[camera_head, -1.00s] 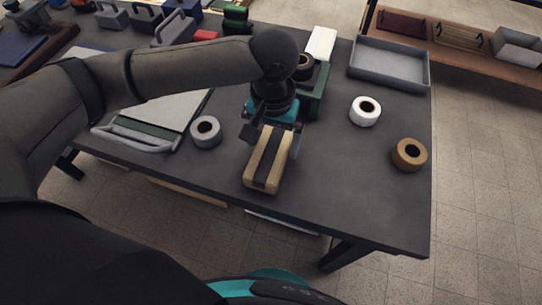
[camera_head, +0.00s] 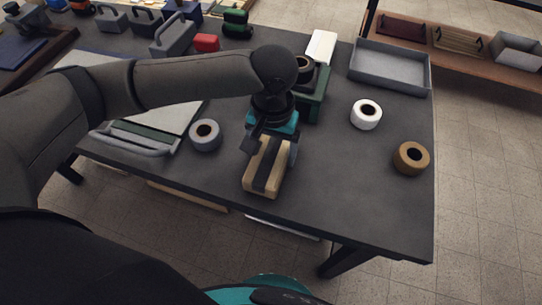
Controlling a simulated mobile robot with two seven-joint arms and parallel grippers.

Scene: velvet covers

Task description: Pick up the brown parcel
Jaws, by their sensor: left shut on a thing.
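The brown parcel (camera_head: 272,178) is a light tan block with a dark band along its middle. It is near the front of the dark table (camera_head: 335,195), at the centre of the head view. My left gripper (camera_head: 268,150) comes down over its far end and is shut on it. Part of the far end is hidden by the gripper. I cannot tell for sure whether the parcel is clear of the tabletop. My right gripper is not in view.
A grey tape roll (camera_head: 205,135) stands left of the parcel. White (camera_head: 366,115) and brown (camera_head: 411,158) tape rolls are to the right. A green tape dispenser (camera_head: 314,92) is just behind the gripper. A grey tray (camera_head: 390,68) is at the back right. The front right tabletop is clear.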

